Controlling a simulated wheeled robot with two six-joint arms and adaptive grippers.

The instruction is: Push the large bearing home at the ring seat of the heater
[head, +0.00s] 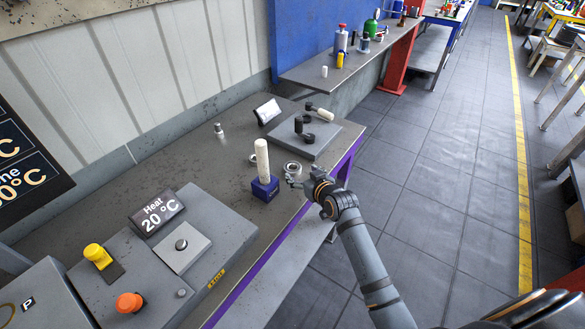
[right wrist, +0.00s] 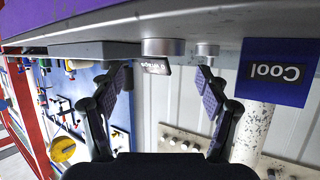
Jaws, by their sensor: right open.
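The large bearing seems to be the metal ring (head: 292,168) lying flat on the bench behind the blue block. My right gripper (head: 291,180) is open at its near side. The heater (head: 215,262) is at the lower left with a "Heat 20 °C" sign. Its grey plate (head: 170,254) carries a small round post (head: 181,244), perhaps the ring seat, with no ring on it. My left gripper is not in view.
The blue block (head: 265,189), marked "Cool", holds an upright white rod (head: 262,158). A grey board (head: 308,148) with dark fixtures and a small white display (head: 267,111) stand farther back. Yellow and orange buttons (head: 128,303) rise from the heater.

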